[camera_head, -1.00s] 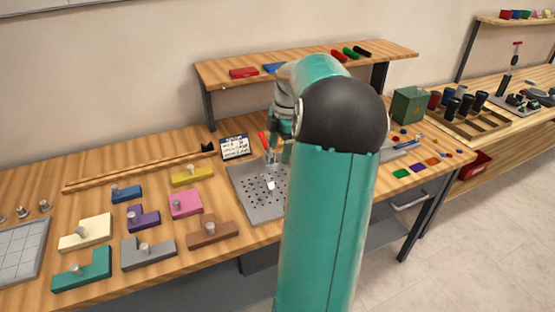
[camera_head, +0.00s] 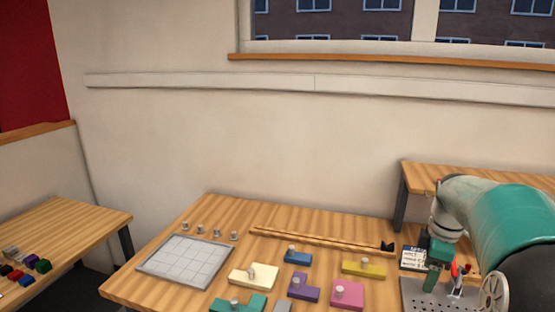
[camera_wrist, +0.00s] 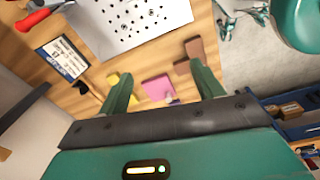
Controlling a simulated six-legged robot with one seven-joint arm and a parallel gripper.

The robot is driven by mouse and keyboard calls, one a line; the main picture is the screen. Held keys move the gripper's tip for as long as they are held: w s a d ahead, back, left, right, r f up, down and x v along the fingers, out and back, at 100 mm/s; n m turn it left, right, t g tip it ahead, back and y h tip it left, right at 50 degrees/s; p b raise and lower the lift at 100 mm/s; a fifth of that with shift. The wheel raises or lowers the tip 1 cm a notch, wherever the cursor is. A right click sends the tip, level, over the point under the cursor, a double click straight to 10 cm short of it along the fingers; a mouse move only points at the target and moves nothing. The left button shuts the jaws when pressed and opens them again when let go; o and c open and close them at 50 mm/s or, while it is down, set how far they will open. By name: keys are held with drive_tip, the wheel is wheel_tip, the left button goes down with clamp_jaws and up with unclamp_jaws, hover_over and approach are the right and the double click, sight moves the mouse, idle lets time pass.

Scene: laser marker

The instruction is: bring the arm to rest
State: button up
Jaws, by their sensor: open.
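My teal arm (camera_head: 505,225) comes in from the lower right of the head view and bends down over the table. My gripper (camera_head: 432,285) hangs by the small sign and the perforated metal plate (camera_head: 425,292). In the wrist view my gripper (camera_wrist: 160,70) has its two green fingers apart, with nothing held between them. A pink block (camera_wrist: 158,87) shows beyond the gap, lower down on the table. The plate also shows at the top of the wrist view (camera_wrist: 128,42).
Several coloured blocks, such as a yellow one (camera_head: 363,268), and a grey grid board (camera_head: 160,272) lie to the left. Above the table is open air.

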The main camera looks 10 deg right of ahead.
drive_tip(key=s+a+r+m+t+h, duration=0.1)
drive_tip(key=a+r+m, duration=0.1)
drive_tip(key=a, duration=0.7)
drive_tip(key=a+r+m+t+h, duration=0.1)
drive_tip(key=a+r+m, duration=0.1)
drive_tip(key=a, duration=0.6)
drive_tip(key=s+a+f+m+t+y, duration=0.1)
drive_tip(key=s+a+m, duration=0.1)
drive_tip(key=s+a, duration=0.3)
drive_tip(key=s+a+f+m+t+y, duration=0.1)
drive_tip(key=s+a+m+t, duration=0.1)
drive_tip(key=a, duration=0.8)
drive_tip(key=s+m, duration=0.1)
drive_tip(key=s, duration=0.1)
drive_tip(key=shift+s+m, duration=0.3)
drive_tip(key=shift+s, duration=0.1)
